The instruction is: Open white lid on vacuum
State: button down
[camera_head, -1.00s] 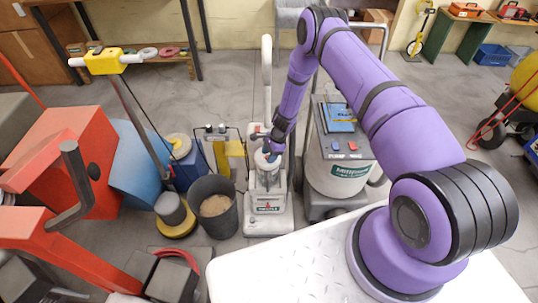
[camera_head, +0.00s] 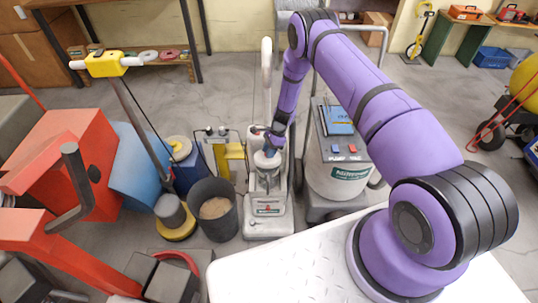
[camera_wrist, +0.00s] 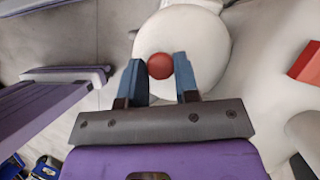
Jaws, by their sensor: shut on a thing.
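The vacuum (camera_head: 267,223) is a white upright machine with a tall handle, standing on the floor in the middle of the head view. Its round white lid (camera_wrist: 207,48) fills the upper middle of the wrist view, with a small red knob (camera_wrist: 160,66) at its near left part. My gripper (camera_wrist: 160,60) has its two blue fingers on either side of this knob and is shut on it. In the head view my gripper (camera_head: 271,148) is at the top of the vacuum's body and partly hides the lid. I cannot tell there whether the lid is raised.
A grey machine (camera_head: 338,175) with blue and red switches stands close on the right. A dark bucket (camera_head: 214,208) and a yellow wringer (camera_head: 230,158) are close on the left. A white plate surface (camera_head: 300,265) lies in front. Floor behind is open.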

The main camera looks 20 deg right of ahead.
jog(key=shift+w+d+r, duration=0.2)
jog(key=shift+w+r, duration=0.2)
jog(key=shift+w, duration=0.2)
jog(key=shift+w+d+r, duration=0.2)
jog(key=shift+w+r, duration=0.15)
jog(key=shift+w, duration=0.2)
jog(key=shift+w+d+r, duration=0.2)
jog(key=shift+w+r, duration=0.05)
jog(key=shift+w, duration=0.35)
